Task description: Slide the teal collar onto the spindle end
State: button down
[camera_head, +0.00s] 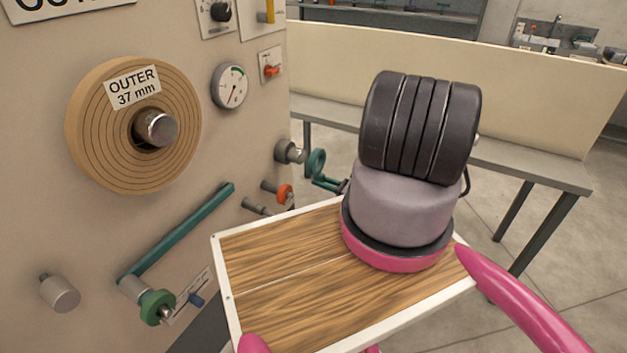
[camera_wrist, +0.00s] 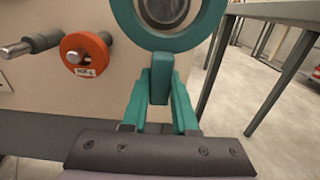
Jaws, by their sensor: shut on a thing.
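The teal collar (camera_head: 316,152) is a ring with a short tab. In the wrist view the collar (camera_wrist: 160,44) is at the top, cut off by the edge. My gripper (camera_wrist: 160,88) is shut on the tab, with a teal finger on each side. In the head view my gripper (camera_head: 329,185) is mostly hidden behind my arm. The grey metal spindle end (camera_head: 289,151) sticks out near the machine panel's right edge. The collar stands just to its right, apparently apart from it. In the wrist view the spindle end (camera_wrist: 165,8) shows through the collar's hole.
An orange knob (camera_wrist: 86,54) and a grey-tipped rod (camera_wrist: 30,47) stick out of the panel left of the collar. A teal crank lever (camera_head: 180,230) and a tan roll marked OUTER (camera_head: 90,150) are farther left. A grey bench (camera_head: 520,168) stands behind on the right.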

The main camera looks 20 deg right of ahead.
jog(key=r+v, duration=0.1)
jog(key=v, duration=0.6)
jog(key=shift+s+d, duration=0.1)
dwell(0.7)
